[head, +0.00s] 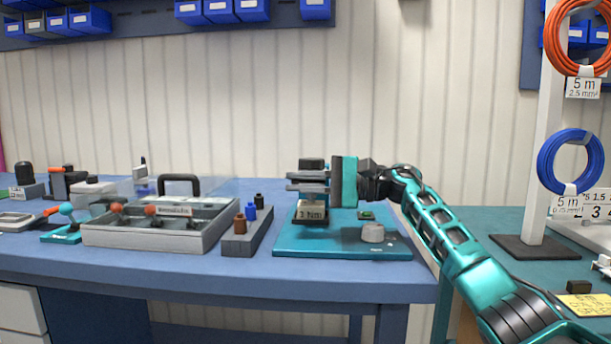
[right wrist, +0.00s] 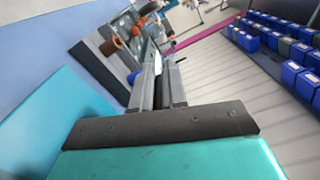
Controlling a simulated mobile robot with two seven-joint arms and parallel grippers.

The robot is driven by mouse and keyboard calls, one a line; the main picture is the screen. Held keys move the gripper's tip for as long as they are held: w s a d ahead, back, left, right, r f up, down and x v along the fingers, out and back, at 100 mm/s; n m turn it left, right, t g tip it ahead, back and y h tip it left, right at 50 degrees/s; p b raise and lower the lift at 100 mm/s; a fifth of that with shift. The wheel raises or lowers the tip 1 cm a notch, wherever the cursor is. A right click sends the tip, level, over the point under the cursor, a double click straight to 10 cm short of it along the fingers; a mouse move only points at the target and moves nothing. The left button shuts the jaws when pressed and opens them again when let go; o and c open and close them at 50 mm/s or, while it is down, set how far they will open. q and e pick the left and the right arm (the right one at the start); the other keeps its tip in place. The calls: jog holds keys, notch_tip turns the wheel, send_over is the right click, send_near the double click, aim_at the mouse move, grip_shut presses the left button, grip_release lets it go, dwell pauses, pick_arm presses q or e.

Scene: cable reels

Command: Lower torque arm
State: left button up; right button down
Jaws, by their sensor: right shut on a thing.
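A teal base plate (head: 300,245) lies on the blue bench. It carries a block labelled 3 Nm (head: 311,213), a grey knob (head: 373,233) and a small green piece (head: 367,215). My right gripper (head: 292,182) points left above the labelled block. Its fingers, also in the right wrist view (right wrist: 168,68), are shut on a dark piece, apparently the torque arm (head: 311,163). My left gripper is not in view.
Left of the plate stands a grey rack (head: 240,241) with small brown, blue and black pieces. Beyond it is a grey case with a clear lid and black handle (head: 178,180). A white post (head: 550,150) holds an orange and a blue cable coil at the right.

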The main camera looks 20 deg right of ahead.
jog(key=shift+f, duration=0.5)
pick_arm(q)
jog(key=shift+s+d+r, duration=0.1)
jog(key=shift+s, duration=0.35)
pick_arm(e)
jog(key=shift+f, duration=0.25)
jog(key=c, duration=1.2)
grip_release()
jog(key=shift+o, duration=0.2)
jog(key=shift+d, duration=0.1)
jog(key=v, duration=1.2)
jog(key=shift+s+d+p, duration=0.2)
jog(key=shift+d+p, duration=0.15)
jog(key=shift+p, duration=0.05)
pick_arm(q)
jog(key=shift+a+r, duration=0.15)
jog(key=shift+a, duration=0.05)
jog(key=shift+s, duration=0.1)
